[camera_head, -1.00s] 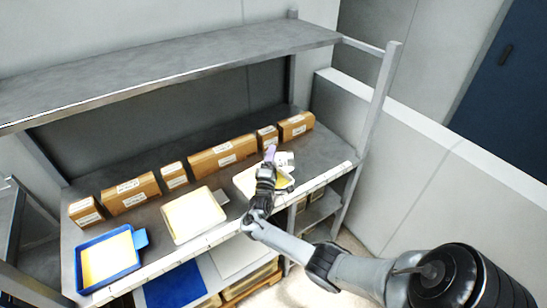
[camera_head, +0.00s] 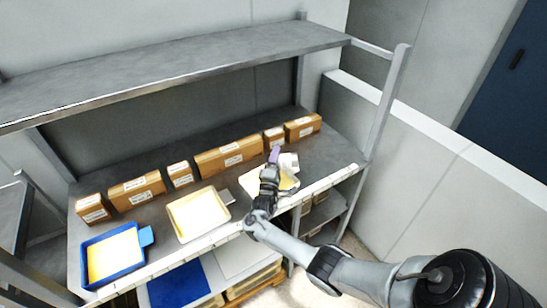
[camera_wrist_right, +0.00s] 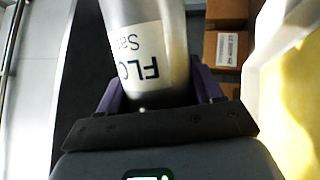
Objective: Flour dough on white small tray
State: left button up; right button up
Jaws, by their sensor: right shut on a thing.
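My right gripper (camera_head: 275,158), with purple fingers, is shut on a metal flour shaker (camera_head: 289,162). The right wrist view shows the shaker (camera_wrist_right: 145,45) close up, between the fingers (camera_wrist_right: 155,92), with a white label lettered "FLO". The shaker is over or beside the white small tray (camera_head: 252,178), which holds yellow dough (camera_head: 289,183). My gripper and wrist hide the middle of that tray. In the right wrist view the tray's pale rim (camera_wrist_right: 268,70) and the dough (camera_wrist_right: 300,115) are at the right. I cannot tell whether flour is falling. My left gripper is not in view.
A larger white tray (camera_head: 228,211) with yellow dough and a blue tray (camera_head: 86,277) with yellow content stand to the left. Several cardboard boxes (camera_head: 230,157) line the back of the table. A grey shelf (camera_head: 180,70) hangs above.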

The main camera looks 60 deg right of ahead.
aim_at(285, 158)
jog(key=shift+s+d+r+p, duration=0.2)
jog(key=shift+s+d+p, duration=0.45)
jog(key=shift+s, duration=0.35)
jog(key=shift+s+d+f, duration=0.1)
jog(key=shift+s+d, duration=0.1)
jog(key=shift+s, duration=0.1)
jog(key=shift+w, duration=0.1)
jog(key=shift+w+a+f+b, duration=0.15)
jog(key=shift+w+a+b, duration=0.2)
jog(key=shift+w+b, duration=0.1)
jog(key=w+a, duration=0.1)
jog(key=w+b, duration=0.1)
jog(key=shift+w+a+b, duration=0.3)
jog(key=shift+w+a, duration=0.05)
jog(key=shift+a, duration=0.05)
jog(key=shift+s, duration=0.1)
